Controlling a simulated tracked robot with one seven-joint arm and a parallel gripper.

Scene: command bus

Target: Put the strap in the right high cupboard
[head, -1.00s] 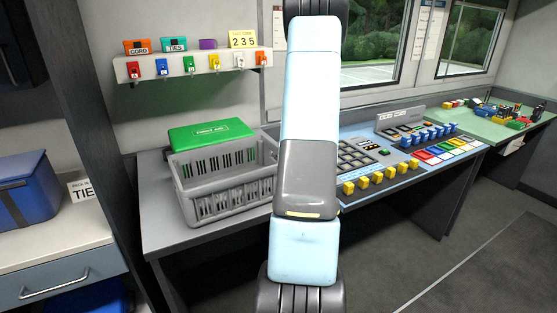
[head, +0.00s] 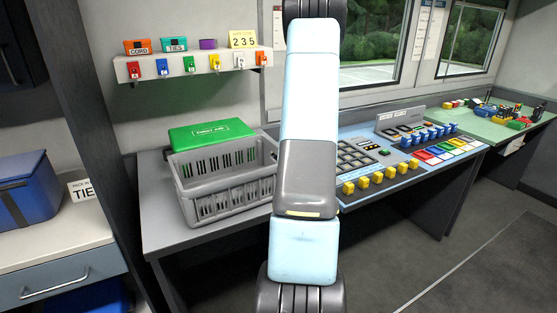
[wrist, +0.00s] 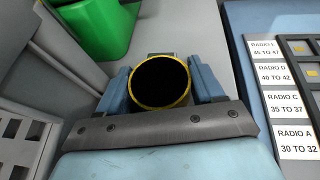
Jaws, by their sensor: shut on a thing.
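My gripper (wrist: 161,74) is shut on a round, open-looking thing (wrist: 160,83) with a yellow rim and a dark inside, seen from above in the wrist view. One blue finger is on each side of it. I cannot tell for sure that this is the strap. In the head view my own arm hides the gripper and the held thing. No right high cupboard can be made out; only a dark unit (head: 18,50) shows at the upper left edge.
A grey basket (head: 225,185) and green first-aid box (head: 210,135) stand on the grey desk, left of my arm. A control panel (head: 410,155) lies to the right. A shelf (head: 190,65) holds small boxes and tags. A blue bin (head: 28,190) stands at far left.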

